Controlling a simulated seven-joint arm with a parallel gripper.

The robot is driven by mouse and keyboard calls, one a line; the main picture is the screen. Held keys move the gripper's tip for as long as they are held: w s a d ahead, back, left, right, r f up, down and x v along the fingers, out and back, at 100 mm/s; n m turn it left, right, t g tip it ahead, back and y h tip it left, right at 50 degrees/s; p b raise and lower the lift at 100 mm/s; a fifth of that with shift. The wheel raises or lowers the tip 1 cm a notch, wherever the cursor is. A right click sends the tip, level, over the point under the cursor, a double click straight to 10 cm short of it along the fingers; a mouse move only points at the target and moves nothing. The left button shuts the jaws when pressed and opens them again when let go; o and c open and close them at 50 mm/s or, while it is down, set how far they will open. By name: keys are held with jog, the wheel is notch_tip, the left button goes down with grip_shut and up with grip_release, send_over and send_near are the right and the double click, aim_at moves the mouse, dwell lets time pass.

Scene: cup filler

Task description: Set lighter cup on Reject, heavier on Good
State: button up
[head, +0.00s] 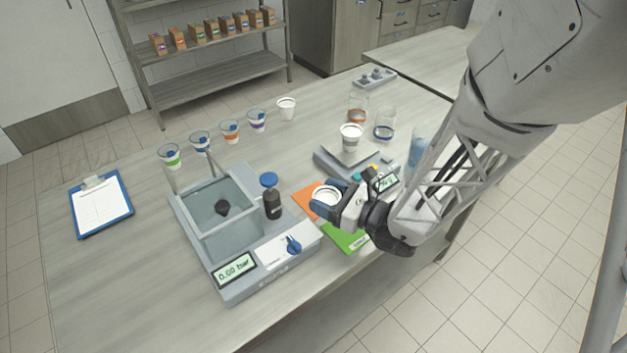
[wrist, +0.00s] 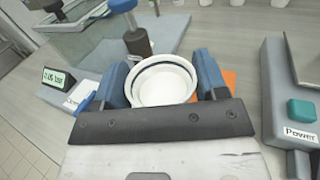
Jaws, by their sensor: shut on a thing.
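My gripper (head: 333,201) is shut on a white cup (head: 325,194). In the wrist view the held cup (wrist: 162,84) sits between the two blue fingers, its round opening facing the camera. It is over or just above the orange mat (head: 306,201); I cannot tell whether it touches. The green mat (head: 345,236), with a white label too small to read, lies nearer the front edge, partly hidden by my gripper. A second white cup (head: 350,136) stands upright on the grey scale (head: 331,160), whose display (head: 386,182) is partly hidden by my arm.
A grey chamber device (head: 221,228) with a display reading about 0.00 bar stands left of the mats, beside a dark bottle (head: 272,202). Several coloured-band cups (head: 230,131) and a plain white cup (head: 286,109) line the back. Glass jars (head: 384,127) stand right. A clipboard (head: 101,205) lies left.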

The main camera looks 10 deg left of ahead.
jog(key=w+a, duration=0.1)
jog(key=w, duration=0.2)
jog(key=w+a, duration=0.1)
jog(key=w, duration=0.2)
jog(key=w+a+f, duration=0.1)
jog(key=w+a, duration=0.1)
jog(key=w, duration=0.1)
jog(key=shift+a, duration=0.1)
jog(key=shift+f, duration=1.7)
jog(key=shift+f, duration=0.1)
jog(key=o, duration=0.9)
jog(key=shift+o, duration=0.2)
jog(key=shift+v, duration=6.05)
